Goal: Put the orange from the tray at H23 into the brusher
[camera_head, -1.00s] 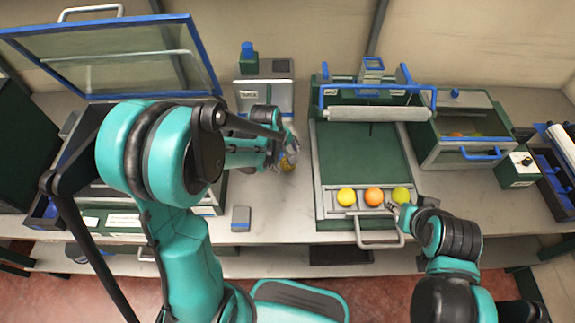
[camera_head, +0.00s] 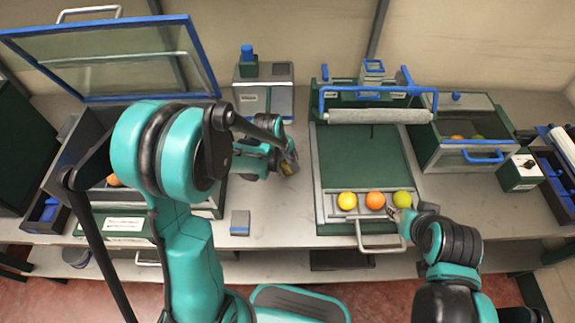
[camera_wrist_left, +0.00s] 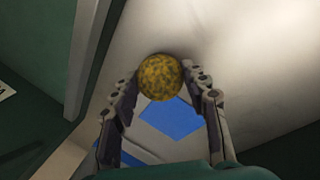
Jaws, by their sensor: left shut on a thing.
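My left gripper (camera_head: 286,160) is shut on a mottled yellow-brown orange (camera_head: 289,168). It holds the fruit above the bench, left of the green-bedded machine. In the left wrist view the orange (camera_wrist_left: 160,77) sits between the tips of both fingers (camera_wrist_left: 165,95). My right gripper (camera_head: 398,213) is at the front of the fruit tray (camera_head: 330,208), by the green fruit (camera_head: 402,199); its jaw opening is too small to judge. A yellow fruit (camera_head: 347,201) and an orange one (camera_head: 375,200) lie in that tray. I cannot tell which machine is the brusher.
A machine with a white roller (camera_head: 375,116) stands behind the green bed (camera_head: 350,160). A clear-lidded box (camera_head: 440,150) with fruit is at the right. An open-lidded box (camera_head: 75,185) is at the left, partly hidden by my arm. A small grey-blue block (camera_head: 240,222) lies near the front edge.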

